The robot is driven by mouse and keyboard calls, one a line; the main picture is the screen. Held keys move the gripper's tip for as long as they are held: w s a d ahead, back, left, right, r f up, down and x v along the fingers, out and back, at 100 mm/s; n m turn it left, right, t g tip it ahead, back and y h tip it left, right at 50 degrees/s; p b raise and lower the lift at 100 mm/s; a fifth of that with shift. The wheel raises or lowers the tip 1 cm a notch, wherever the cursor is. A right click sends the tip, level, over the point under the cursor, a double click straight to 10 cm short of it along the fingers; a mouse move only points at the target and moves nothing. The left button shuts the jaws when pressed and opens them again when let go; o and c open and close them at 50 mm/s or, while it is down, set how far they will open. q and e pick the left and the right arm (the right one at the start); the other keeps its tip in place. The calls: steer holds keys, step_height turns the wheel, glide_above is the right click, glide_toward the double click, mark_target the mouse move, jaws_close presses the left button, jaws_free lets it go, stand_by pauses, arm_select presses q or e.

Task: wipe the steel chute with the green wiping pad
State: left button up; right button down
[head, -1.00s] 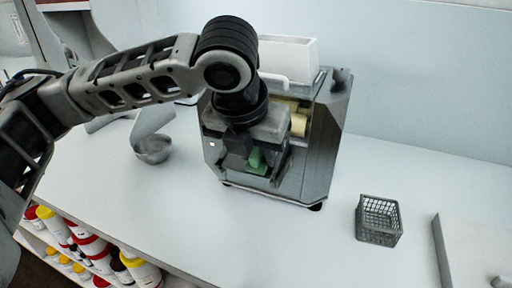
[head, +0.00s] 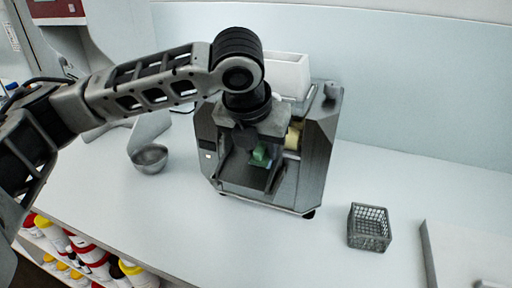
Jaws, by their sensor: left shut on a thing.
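The green wiping pad (head: 260,154) shows small and partly hidden beneath my left gripper (head: 258,148), which is shut on it. The gripper reaches down into the front opening of the grey mill (head: 318,150). The steel chute (head: 245,176) slopes inside that opening, below the pad. The pad is at or just above the chute's upper part; I cannot tell whether they touch. My left wrist hides part of the mill's front. My right gripper is not in view.
A metal bowl (head: 150,158) stands left of the mill. A grey wire basket (head: 369,228) stands at the right on the white counter. A white hopper (head: 287,74) sits on top of the mill. Several bottles fill the shelf below the counter's front edge.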

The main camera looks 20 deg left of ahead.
mark_target(254, 178)
arm_select(q)
steer(key=shift+s+f, duration=0.8)
steer(key=shift+s, duration=0.35)
steer(key=shift+s+f, duration=0.2)
steer(key=shift+s, duration=0.35)
steer(key=shift+s+f, duration=0.2)
steer(key=shift+s, duration=0.3)
steer(key=shift+d+r, duration=0.1)
step_height(254, 178, up, 8)
steer(key=shift+s, duration=0.4)
steer(key=shift+s, duration=0.1)
